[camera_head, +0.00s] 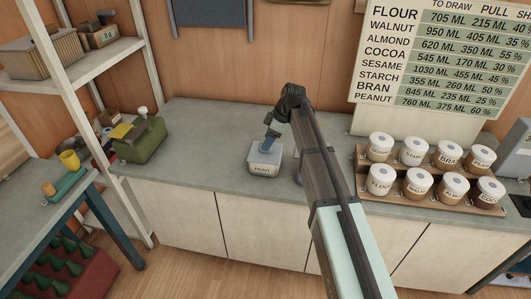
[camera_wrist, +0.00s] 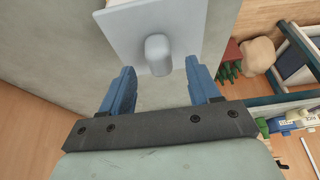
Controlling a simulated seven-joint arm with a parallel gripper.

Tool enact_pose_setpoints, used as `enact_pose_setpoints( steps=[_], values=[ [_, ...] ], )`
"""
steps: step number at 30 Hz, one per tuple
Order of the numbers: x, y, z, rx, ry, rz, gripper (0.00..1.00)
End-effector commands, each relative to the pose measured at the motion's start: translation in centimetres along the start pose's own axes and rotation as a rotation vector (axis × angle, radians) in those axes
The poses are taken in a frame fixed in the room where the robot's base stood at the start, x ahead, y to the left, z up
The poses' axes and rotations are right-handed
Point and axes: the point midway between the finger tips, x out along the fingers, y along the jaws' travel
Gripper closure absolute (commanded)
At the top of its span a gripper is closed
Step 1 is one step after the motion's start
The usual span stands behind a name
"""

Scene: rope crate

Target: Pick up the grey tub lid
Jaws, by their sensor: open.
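The grey tub lid (camera_head: 265,154) sits on top of a pale tub (camera_head: 263,170) on the counter; the tub's label seems to read "PAINT". In the wrist view the lid (camera_wrist: 125,28) is a light grey square plate with a rounded grey knob (camera_wrist: 158,52) standing up from it. My gripper (camera_head: 270,139) is right above the lid, pointing down. In the wrist view my gripper's blue fingers (camera_wrist: 160,74) are open, with the knob's end between or just beyond their tips and a gap on each side. The knob is hidden in the head view.
A rack of labelled white-lidded jars (camera_head: 430,172) stands to the right on the counter (camera_head: 205,172). A green box (camera_head: 141,138) stands at the counter's left end, beside a shelf unit (camera_head: 75,60). The counter around the tub is mostly clear.

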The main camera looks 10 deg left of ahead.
Motion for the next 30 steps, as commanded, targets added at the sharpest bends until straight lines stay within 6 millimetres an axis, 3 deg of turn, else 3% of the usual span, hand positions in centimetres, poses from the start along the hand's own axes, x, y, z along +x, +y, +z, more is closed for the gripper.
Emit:
enact_pose_setpoints(
  steps=[6, 14, 30],
  values=[
    [2.8, 0.0, -0.1, 0.0, -0.001, -0.001, 0.38],
    [3.2, 0.0, -0.1, 0.001, 0.0, 0.0, 0.38],
    [3.1, 0.0, -0.1, 0.001, 0.0, 0.0, 0.89]
  ],
)
